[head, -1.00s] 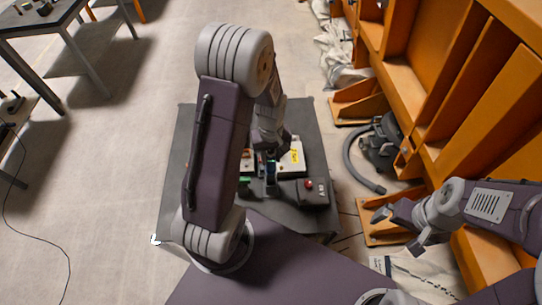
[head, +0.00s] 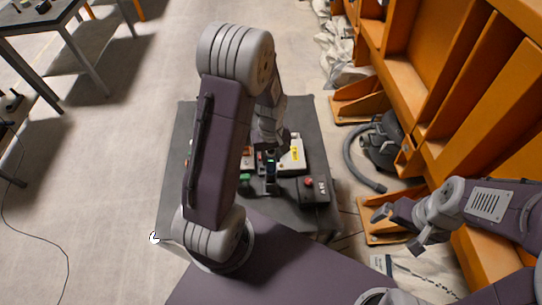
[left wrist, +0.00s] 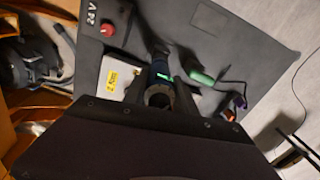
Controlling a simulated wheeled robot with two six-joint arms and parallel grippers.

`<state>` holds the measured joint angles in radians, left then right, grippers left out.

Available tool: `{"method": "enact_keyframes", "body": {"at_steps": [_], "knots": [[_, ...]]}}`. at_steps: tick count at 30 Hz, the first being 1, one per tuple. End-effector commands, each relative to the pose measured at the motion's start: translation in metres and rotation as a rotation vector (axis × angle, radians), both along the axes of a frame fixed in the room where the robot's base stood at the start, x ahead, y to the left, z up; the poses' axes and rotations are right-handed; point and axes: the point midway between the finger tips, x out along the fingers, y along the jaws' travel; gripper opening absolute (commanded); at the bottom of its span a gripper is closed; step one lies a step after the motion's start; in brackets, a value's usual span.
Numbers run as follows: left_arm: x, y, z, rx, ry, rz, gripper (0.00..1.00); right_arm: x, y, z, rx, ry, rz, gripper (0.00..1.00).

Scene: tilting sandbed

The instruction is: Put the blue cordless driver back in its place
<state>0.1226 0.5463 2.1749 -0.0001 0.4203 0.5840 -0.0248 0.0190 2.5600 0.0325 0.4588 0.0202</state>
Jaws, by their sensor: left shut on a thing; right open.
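The blue cordless driver (head: 270,172) stands roughly upright over the grey table in the head view, partly hidden by my left arm. In the left wrist view its dark blue body (left wrist: 159,67) shows a small green light, with a dark round end nearer the camera. My left gripper (head: 268,153) is shut on the driver, its fingers mostly hidden. My right gripper (head: 397,230) is open and empty at the right, well apart from the table. I cannot tell whether the driver's lower end touches anything.
The grey table (head: 205,125) carries a black 24V box (head: 313,191) with a red button, a pale box with a yellow label (head: 294,154), and a green-handled tool (left wrist: 201,77). Orange frames (head: 440,75) and a black vacuum (head: 381,145) stand at the right.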

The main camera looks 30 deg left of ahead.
Motion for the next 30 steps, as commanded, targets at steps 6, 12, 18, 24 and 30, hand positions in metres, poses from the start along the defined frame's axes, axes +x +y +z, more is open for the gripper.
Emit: {"method": "enact_keyframes", "body": {"at_steps": [6, 12, 18, 24, 30], "knots": [[0.0, 0.0, -0.006, 0.0, -0.001, 0.0, 0.0, 0.0, 0.0, -0.005, 0.0, 0.0, 0.0, 1.0], [0.001, 0.0, -0.011, 0.0, -0.001, 0.0, 0.0, 0.0, 0.0, -0.008, 0.0, 0.0, 0.0, 1.0], [0.001, 0.0, -0.015, 0.0, -0.001, 0.0, 0.0, 0.0, 0.0, -0.011, 0.0, 0.0, 0.0, 1.0], [0.001, 0.0, -0.02, 0.001, -0.001, 0.0, 0.0, 0.0, 0.0, -0.015, 0.0, 0.0, 0.0, 1.0], [0.001, 0.0, -0.024, 0.001, -0.001, 0.0, 0.0, 0.0, 0.0, -0.018, 0.0, 0.0, 0.0, 1.0]]}}
